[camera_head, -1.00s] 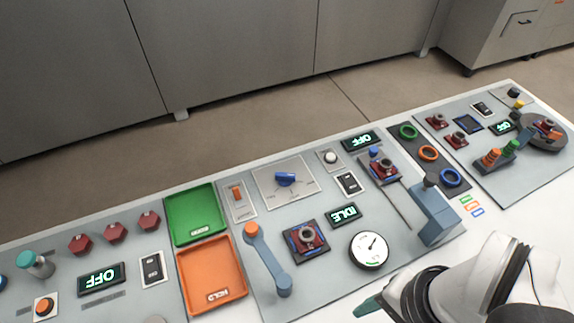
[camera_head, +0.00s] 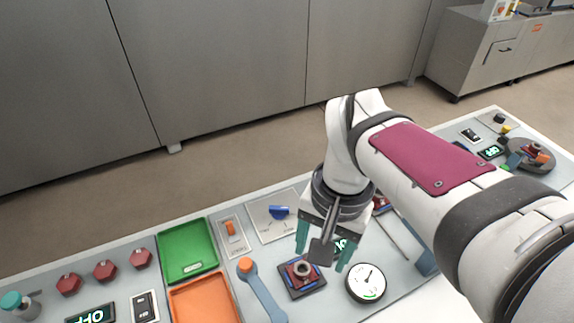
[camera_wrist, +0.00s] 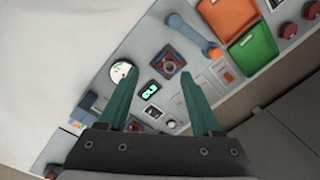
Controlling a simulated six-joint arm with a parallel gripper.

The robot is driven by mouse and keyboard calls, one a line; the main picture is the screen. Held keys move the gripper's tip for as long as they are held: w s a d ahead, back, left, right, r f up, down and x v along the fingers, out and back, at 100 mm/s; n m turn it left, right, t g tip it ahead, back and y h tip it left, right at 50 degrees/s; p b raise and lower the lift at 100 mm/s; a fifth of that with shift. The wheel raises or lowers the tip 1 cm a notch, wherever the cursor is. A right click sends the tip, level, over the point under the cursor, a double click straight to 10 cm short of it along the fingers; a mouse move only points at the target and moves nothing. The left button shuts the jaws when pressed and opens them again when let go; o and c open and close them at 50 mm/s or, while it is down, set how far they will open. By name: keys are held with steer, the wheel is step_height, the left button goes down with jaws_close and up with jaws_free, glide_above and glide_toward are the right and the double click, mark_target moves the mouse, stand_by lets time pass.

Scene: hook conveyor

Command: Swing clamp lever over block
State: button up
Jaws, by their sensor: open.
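The clamp lever (camera_head: 262,291) is a blue-grey arm with an orange knob at its far end. It lies to the left of the block (camera_head: 302,274), a red part with a round grey ring on a dark square plate. The lever is beside the block, not over it. In the wrist view the lever (camera_wrist: 194,35) and the block (camera_wrist: 168,62) lie beyond my fingertips. My gripper (camera_head: 323,256) is open and empty, its green fingers pointing down above the panel near the block. The fingers also show in the wrist view (camera_wrist: 159,78), apart from both things.
A round gauge (camera_head: 367,283) is right of the block. A blue dial (camera_head: 279,212) and an orange switch (camera_head: 230,228) stand behind. Green (camera_head: 188,268) and orange (camera_head: 204,300) trays lie to the left. My arm hides much of the panel's right side.

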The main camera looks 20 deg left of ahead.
mark_target(245, 262)
steer(key=w+a+f+n, duration=0.2)
steer(key=a+n, duration=0.1)
steer(key=a, duration=1.2)
steer(key=shift+h, duration=0.3)
steer(key=f, duration=1.5)
steer(key=shift+s+a, duration=0.2)
steer(key=shift+s, duration=0.05)
jaws_close()
